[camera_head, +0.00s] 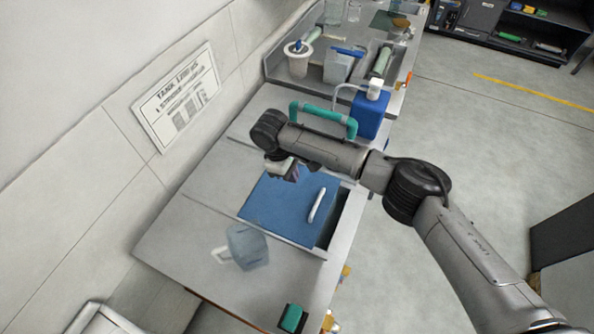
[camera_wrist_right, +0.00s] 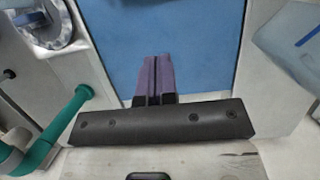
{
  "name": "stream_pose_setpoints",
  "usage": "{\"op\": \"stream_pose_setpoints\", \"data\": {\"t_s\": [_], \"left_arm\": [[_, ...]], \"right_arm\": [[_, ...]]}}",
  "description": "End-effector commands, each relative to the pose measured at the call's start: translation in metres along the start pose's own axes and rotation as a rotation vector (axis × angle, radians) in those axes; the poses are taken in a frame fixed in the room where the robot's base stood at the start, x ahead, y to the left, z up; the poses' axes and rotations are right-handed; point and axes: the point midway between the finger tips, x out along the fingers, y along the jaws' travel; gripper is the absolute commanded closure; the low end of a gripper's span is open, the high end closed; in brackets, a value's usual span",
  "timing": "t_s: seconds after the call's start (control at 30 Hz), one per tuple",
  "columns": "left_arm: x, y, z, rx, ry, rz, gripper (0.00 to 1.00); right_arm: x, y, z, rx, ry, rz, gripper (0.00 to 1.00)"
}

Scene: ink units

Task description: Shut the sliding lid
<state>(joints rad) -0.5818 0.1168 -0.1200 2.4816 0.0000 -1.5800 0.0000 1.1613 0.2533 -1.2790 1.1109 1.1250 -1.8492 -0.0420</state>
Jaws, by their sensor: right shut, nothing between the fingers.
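The blue sliding lid (camera_head: 278,212) lies flat in the counter, with a white bar handle (camera_head: 317,205) near its right side. A dark gap (camera_head: 334,217) shows along the lid's right edge, so the opening is partly uncovered. My right gripper (camera_head: 294,173) is over the lid's far edge, left of the handle. In the right wrist view its purple fingers (camera_wrist_right: 153,76) are together and empty, with the blue lid (camera_wrist_right: 205,50) behind them. Whether the fingertips touch the lid cannot be told. My left gripper is not in view.
A translucent blue jug (camera_head: 247,247) stands on the counter near the lid. A teal rail (camera_head: 322,116) and a blue bottle with white pump (camera_head: 370,115) stand beyond my right arm. A green-topped item (camera_head: 291,318) is at the near edge. A wall borders the left.

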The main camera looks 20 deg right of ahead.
Motion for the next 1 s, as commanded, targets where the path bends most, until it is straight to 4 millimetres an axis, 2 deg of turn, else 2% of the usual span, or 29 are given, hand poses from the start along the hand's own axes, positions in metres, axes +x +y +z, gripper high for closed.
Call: {"op": "stream_pose_setpoints", "data": {"t_s": [0.03, 0.1, 0.33, 0.4, 0.63, 1.0], "left_arm": [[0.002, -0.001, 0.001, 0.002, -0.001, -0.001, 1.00], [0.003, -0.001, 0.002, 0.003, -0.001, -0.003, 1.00], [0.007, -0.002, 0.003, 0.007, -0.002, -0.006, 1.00], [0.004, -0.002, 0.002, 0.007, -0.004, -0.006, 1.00], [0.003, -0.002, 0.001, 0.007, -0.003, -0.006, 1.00], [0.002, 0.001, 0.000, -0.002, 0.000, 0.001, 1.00]], "right_arm": [[0.013, 0.000, 0.000, 0.001, -0.003, -0.001, 1.00], [0.026, 0.000, 0.000, 0.001, -0.002, -0.001, 1.00], [0.067, 0.000, 0.001, 0.002, -0.002, -0.001, 1.00], [0.068, 0.001, 0.011, 0.002, -0.001, 0.000, 1.00], [0.078, 0.001, 0.030, 0.002, 0.000, 0.001, 1.00], [0.082, 0.000, 0.036, 0.001, 0.000, 0.000, 1.00]]}}
